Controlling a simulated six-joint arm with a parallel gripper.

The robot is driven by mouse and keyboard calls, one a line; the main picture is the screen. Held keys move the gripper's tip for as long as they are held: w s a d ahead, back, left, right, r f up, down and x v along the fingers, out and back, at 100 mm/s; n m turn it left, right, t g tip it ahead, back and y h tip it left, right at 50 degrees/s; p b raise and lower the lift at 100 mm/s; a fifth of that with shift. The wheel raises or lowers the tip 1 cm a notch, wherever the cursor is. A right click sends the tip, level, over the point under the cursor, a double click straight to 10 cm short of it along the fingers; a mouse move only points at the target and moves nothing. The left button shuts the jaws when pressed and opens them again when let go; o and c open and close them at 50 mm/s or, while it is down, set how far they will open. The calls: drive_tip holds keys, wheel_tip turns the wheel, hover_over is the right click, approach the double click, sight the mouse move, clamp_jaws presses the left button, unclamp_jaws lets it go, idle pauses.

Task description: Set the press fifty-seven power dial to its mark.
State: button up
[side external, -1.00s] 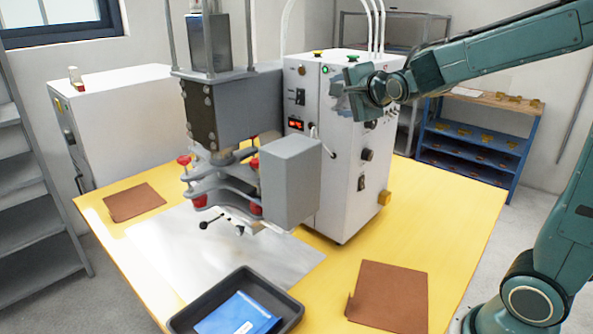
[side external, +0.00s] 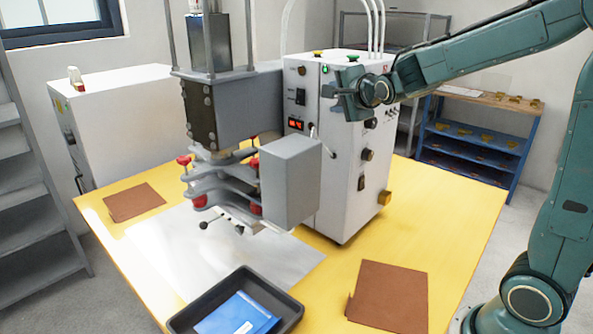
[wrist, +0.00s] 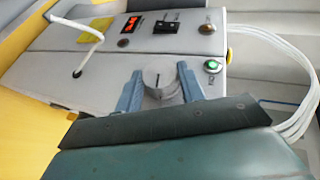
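A round grey dial (wrist: 162,77) with a short dark pointer line sits on the light panel of the white control cabinet (side external: 335,200). My gripper (wrist: 161,72) has its two blue-grey fingers apart, one on each side of the dial. I see no clear grip, and cannot tell whether the fingers touch it. In the side view my gripper (side external: 333,92) is at the upper part of the cabinet's front and hides the dial there. The dial's scale and mark cannot be made out.
A red-lit display (wrist: 132,25), a black switch (wrist: 167,27) and a green lamp button (wrist: 211,66) are near the dial. A white cable (wrist: 88,42) loops from the panel. The grey press head (side external: 225,110) stands left of the cabinet.

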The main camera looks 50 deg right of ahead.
drive_tip(key=shift+r+g, duration=0.1)
drive_tip(key=shift+g, duration=0.4)
drive_tip(key=shift+w+r+n+g+y, duration=0.15)
drive_tip(key=shift+w+n+g+y, duration=0.2)
drive_tip(key=shift+g, duration=0.8)
drive_tip(key=shift+r+n+g+y, duration=0.15)
drive_tip(key=shift+n+g, duration=0.3)
drive_tip(key=shift+g, duration=0.7)
drive_tip(key=shift+w+n+g, duration=0.15)
drive_tip(key=shift+n+g, duration=0.25)
drive_tip(key=shift+g, duration=1.2)
drive_tip(key=shift+w+g, duration=0.15)
drive_tip(key=shift+g, duration=1.25)
drive_tip(key=o, duration=1)
drive_tip(key=shift+r, duration=0.1)
drive_tip(key=shift+c, duration=0.2)
drive_tip(key=shift+s+t, duration=0.25)
drive_tip(key=shift+t, duration=1.25)
